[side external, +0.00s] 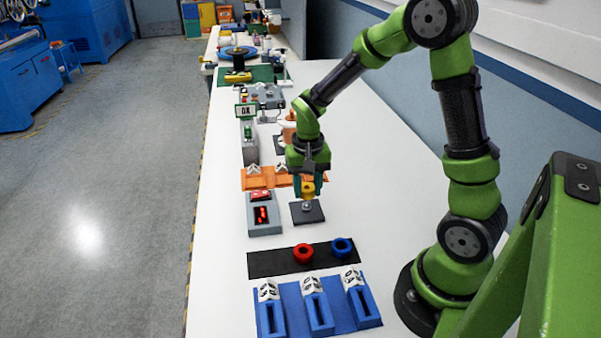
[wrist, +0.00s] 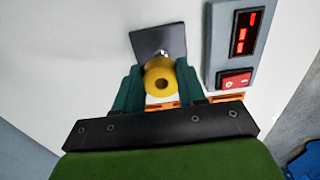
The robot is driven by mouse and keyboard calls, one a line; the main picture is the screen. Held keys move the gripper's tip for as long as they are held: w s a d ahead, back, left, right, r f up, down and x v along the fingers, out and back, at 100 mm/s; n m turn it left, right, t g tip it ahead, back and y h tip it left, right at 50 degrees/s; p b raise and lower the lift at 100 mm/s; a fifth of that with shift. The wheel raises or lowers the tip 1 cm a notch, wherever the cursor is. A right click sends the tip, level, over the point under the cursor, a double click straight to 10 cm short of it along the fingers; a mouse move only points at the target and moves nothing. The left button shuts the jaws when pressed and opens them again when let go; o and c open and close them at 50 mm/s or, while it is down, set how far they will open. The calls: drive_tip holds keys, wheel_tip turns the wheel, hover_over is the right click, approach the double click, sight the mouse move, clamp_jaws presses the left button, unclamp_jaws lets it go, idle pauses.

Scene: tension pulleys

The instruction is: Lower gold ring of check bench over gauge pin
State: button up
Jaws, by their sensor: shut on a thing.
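My gripper (wrist: 160,82) is shut on the gold ring (wrist: 161,84), a thick yellow ring with a dark central hole, held between two dark green fingers. In the side external view the gold ring (side external: 307,188) shows at the fingertips, directly above the gauge stand. The gauge stand is a dark square base (side external: 316,214) with a silver gauge pin (side external: 307,206), and the pin's lower part shows under the ring. In the wrist view the pin (wrist: 161,54) shows just past the ring's edge. I cannot tell whether the pin's tip is inside the hole.
A grey box with a red display (side external: 262,214) and red switch stands left of the base. A black mat (side external: 275,263) with a red ring (side external: 303,253) and a blue ring (side external: 342,247) lies nearer the camera. Blue slotted holders (side external: 318,314) stand in front. An orange fixture (side external: 256,180) lies behind.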

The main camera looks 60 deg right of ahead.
drive_tip(key=shift+f, duration=1.4)
idle(0.8)
drive_tip(key=o, duration=1.5)
drive_tip(key=shift+r, duration=4)
drive_tip(key=shift+s+a+f, duration=0.1)
drive_tip(key=shift+s+f, duration=0.05)
drive_tip(key=shift+f, duration=0.05)
drive_tip(key=shift+s+a+r+n+t+y, duration=0.35)
drive_tip(key=shift+s+a+r+n+t, duration=0.7)
drive_tip(key=shift+s+a+r, duration=0.95)
drive_tip(key=shift+s+a+r+n+t+y, duration=0.3)
drive_tip(key=shift+s+a+r+n+t, duration=0.3)
drive_tip(key=shift+s+a+r+t, duration=1.35)
drive_tip(key=shift+s+a+r+n+t+y, duration=0.35)
drive_tip(key=shift+s+a+r+n+t, duration=0.45)
drive_tip(key=shift+s+r, duration=1.35)
